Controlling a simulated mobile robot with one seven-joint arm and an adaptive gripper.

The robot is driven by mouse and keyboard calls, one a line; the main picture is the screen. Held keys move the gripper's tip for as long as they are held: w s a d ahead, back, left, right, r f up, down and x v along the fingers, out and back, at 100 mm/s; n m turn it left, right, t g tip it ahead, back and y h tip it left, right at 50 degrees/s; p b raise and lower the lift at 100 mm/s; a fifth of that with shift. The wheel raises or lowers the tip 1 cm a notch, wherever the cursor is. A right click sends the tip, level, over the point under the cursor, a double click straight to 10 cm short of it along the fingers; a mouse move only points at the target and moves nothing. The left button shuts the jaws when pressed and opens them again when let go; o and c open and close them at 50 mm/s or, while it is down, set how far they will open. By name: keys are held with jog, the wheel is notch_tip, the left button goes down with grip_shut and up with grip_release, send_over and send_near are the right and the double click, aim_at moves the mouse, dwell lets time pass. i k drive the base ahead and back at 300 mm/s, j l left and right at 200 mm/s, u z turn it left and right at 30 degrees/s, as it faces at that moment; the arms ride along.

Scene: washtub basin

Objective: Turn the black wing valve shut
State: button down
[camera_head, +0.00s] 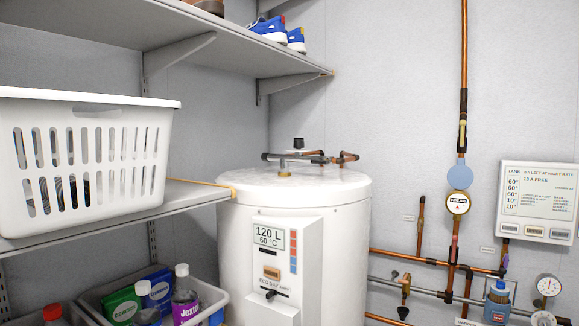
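A white water tank (345,220) stands in the middle of the view, with a display panel reading 120 L and 60 °C on its front. A small black knob (298,143) stands upright on the pipe fittings on its top. A small black handle (271,295) shows low on the tank's front panel. A small brass valve (405,284) hangs on the pipes to the right of the tank. I cannot tell which of these, if any, is the black wing valve. My gripper is not in view.
A white laundry basket (90,105) sits on a left shelf (185,195), close to the tank. An upper shelf (120,25) holds blue shoes (270,28). A bin (215,300) of bottles is below. Copper pipes (464,60), gauges (548,285) and a wall panel (537,203) are right.

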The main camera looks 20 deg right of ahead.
aim_at(320, 161)
jog(key=i+l+z, duration=0.45)
jog(key=i+z, duration=0.6)
jog(key=i, duration=0.2)
